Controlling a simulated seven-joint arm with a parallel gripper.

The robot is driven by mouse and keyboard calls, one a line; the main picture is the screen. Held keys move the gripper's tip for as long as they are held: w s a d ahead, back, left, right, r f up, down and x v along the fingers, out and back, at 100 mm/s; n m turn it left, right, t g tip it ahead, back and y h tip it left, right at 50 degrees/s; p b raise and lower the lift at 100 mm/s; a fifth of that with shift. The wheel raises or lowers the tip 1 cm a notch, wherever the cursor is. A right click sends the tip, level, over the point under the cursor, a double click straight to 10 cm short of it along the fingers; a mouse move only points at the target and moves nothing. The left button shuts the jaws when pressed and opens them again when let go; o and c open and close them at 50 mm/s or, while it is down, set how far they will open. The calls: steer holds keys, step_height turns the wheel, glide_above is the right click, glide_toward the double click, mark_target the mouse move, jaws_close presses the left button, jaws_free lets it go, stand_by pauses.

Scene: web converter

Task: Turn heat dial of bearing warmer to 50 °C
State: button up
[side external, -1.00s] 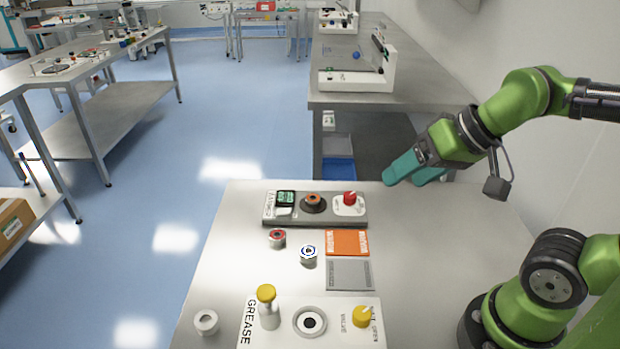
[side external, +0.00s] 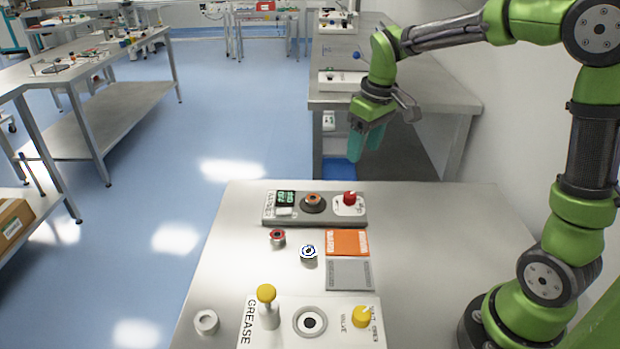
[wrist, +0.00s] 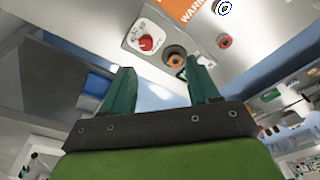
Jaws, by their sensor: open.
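The bearing warmer (side external: 272,219) is a grey box at the back of the near table. It has a green display (side external: 286,198) at its left, an orange-and-black bearing seat (side external: 313,201) in the middle and a red heat dial (side external: 350,199) on a white plate at its right. The display's digits are too small to read. My gripper (side external: 365,155) is open and empty, above and behind the dial, fingers pointing down. In the wrist view the dial (wrist: 146,43) shows beyond the gripper fingers (wrist: 158,80), apart from them.
Red-topped (side external: 278,238) and blue-ringed (side external: 308,254) bearings stand in front of the warmer, beside orange (side external: 347,243) and grey (side external: 350,275) pads. The grease station (side external: 286,338) with yellow knobs is at the table's front. A white ring (side external: 206,321) stands at left.

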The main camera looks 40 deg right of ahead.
mark_target(351, 194)
steer(key=w+d+n+g, duration=0.2)
steer(key=w+d+n, duration=0.1)
steer(key=w+n, duration=0.25)
steer(key=f, duration=1.6)
steer(key=shift+s+d+f, duration=0.15)
steer(key=shift+s+f, duration=0.2)
steer(key=shift+f, duration=0.05)
steer(key=c, duration=1)
